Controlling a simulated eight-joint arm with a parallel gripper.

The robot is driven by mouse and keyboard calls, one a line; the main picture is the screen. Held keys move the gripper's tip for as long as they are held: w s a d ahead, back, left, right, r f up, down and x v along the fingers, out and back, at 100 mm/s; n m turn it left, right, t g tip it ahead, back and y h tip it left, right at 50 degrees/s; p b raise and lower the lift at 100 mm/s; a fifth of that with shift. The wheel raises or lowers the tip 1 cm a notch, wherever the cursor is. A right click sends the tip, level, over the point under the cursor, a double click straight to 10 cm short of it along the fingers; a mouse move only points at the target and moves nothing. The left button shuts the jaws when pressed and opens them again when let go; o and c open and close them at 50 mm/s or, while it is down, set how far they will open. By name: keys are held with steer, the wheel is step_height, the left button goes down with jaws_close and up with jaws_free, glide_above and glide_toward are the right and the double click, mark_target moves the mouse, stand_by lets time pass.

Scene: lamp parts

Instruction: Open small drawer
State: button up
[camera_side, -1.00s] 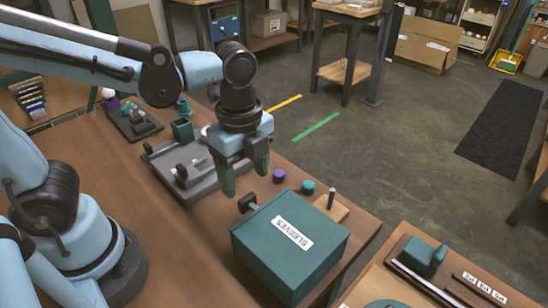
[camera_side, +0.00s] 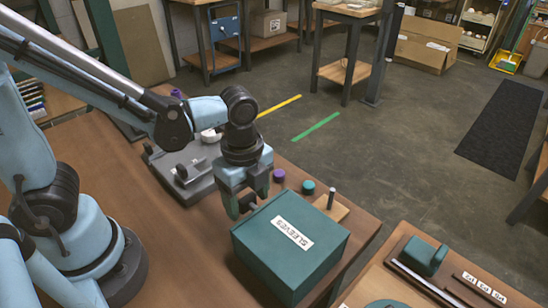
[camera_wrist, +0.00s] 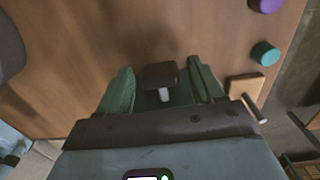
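The small drawer is a teal box (camera_side: 275,268) labelled SLEEVES, standing on the wooden table; it looks closed. Its dark knob (camera_side: 247,204) sticks out on the side facing my arm. My gripper (camera_side: 246,196) points down at that knob. In the wrist view, the dark knob (camera_wrist: 160,75) with its pale stem sits between the two green fingers of my gripper (camera_wrist: 163,78). The fingers are open, with a visible gap on each side of the knob. Much of the drawer is hidden behind the gripper body in the wrist view.
A purple cap (camera_side: 279,175) and a teal cap (camera_side: 308,187) stand behind the box. A wooden block with a dark peg (camera_side: 331,200) is close to its far side. A grey fixture (camera_side: 185,170) lies to the left. The table in front of the knob is clear.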

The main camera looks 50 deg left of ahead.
jaws_close()
steer(key=a, duration=1.1)
steer(key=shift+a, duration=0.15)
steer(key=shift+o, duration=0.5)
jaws_free()
step_height(320, 180, up, 12)
stand_by(0.4)
